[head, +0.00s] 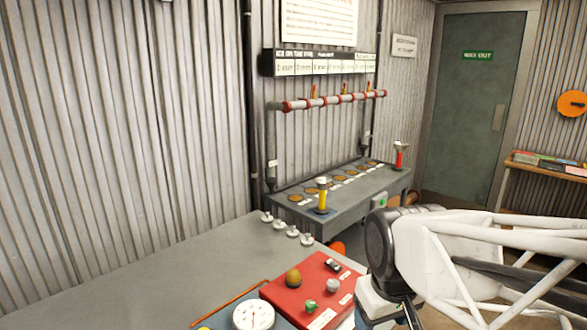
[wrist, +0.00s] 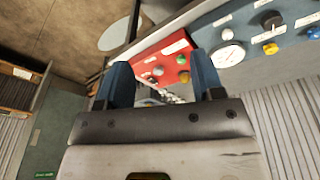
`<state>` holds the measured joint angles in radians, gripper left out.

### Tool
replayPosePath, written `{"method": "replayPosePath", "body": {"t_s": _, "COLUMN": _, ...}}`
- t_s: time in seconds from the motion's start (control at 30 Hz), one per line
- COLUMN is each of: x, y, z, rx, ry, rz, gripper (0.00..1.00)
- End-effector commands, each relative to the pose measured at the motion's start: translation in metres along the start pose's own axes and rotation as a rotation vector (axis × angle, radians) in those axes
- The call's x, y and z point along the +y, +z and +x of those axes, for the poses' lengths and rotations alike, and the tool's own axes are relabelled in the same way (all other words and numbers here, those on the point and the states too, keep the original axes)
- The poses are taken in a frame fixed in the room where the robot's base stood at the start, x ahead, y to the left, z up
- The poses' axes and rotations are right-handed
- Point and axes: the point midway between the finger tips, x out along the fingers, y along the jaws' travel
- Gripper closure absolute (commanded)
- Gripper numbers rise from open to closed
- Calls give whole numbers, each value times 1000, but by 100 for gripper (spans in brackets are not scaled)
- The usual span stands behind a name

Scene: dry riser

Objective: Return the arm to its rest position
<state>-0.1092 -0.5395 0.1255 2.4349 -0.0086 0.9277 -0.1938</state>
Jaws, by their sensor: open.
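My arm reaches in from the right edge of the head view, its white frame and black joint over the right end of the red panel. My gripper (wrist: 160,65) shows in the wrist view with two blue fingers apart and nothing between them. In the head view, the arm's end drops toward the bottom edge and its fingertips cannot be made out. The red panel (head: 285,286) with its knobs lies just left of the arm; it also shows beyond the fingers in the wrist view (wrist: 150,62). I cannot tell the gap between them.
A round white gauge (head: 253,316) sits beside the red panel. Behind stands a grey bench (head: 350,192) with yellow (head: 322,195) and red (head: 399,156) upright pieces, under a pipe rail (head: 325,101). The grey surface (head: 170,275) at left is bare. A green door (head: 480,100) and shelf (head: 550,168) are at right.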

Motion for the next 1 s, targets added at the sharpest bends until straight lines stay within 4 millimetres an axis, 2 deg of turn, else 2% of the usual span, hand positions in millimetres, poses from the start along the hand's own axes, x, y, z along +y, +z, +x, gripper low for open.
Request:
{"method": "replayPosePath", "body": {"t_s": 0.03, "x": 6, "y": 12, "z": -3, "rx": 8, "ry": 6, "rz": 55, "gripper": 39}}
{"method": "replayPosePath", "body": {"t_s": 0.2, "x": 17, "y": 44, "z": -7, "rx": 24, "ry": 21, "rz": 217, "gripper": 39}}
{"method": "replayPosePath", "body": {"t_s": 0.4, "x": 22, "y": 62, "z": -9, "rx": 35, "ry": 29, "rz": 314, "gripper": 39}}
{"method": "replayPosePath", "body": {"t_s": 1.0, "x": 23, "y": 64, "z": -9, "rx": 36, "ry": 30, "rz": 325, "gripper": 39}}
